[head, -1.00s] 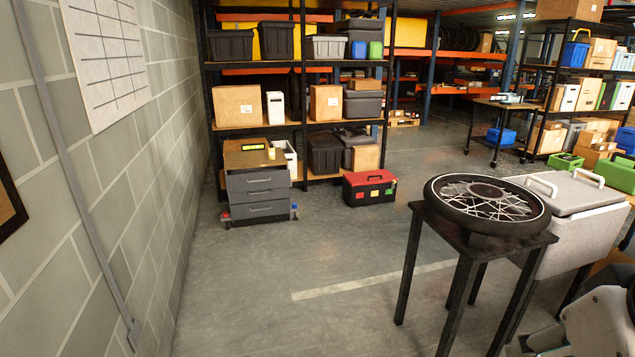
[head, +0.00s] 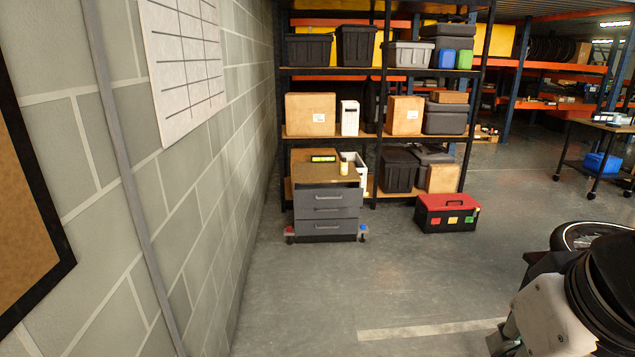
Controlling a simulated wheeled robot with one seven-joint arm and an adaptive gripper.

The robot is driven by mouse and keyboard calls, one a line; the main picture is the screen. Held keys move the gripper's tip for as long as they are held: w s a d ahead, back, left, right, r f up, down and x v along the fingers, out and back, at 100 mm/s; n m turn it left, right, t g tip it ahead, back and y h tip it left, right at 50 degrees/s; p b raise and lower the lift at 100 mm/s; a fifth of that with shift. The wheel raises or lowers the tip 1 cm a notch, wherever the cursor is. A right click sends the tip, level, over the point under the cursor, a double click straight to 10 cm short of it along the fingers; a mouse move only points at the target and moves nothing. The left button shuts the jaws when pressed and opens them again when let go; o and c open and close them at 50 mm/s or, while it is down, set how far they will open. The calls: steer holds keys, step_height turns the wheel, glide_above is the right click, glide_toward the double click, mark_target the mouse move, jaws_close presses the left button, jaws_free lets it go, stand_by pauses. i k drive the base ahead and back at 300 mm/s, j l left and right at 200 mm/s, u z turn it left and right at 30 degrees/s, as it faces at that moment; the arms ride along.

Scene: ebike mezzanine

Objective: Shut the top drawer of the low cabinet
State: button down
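The low cabinet (head: 326,239) stands on the floor against the left wall, in front of the shelving. It is dark grey with a wooden top and several stacked drawers with bar handles. The top drawer (head: 327,198) faces me; from this distance I cannot tell how far it stands out. Part of my own arm is at the lower right, far from the cabinet. My gripper does not show.
A black toolbox with a red lid (head: 447,212) stands on the floor right of the cabinet. Loaded shelving (head: 340,134) rises behind. A bicycle wheel (head: 575,234) is at the right, partly behind my arm. The floor (head: 330,285) before the cabinet is clear.

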mark_target(318, 194)
steer(key=i+u, duration=0.15)
steer(key=i, duration=3.75)
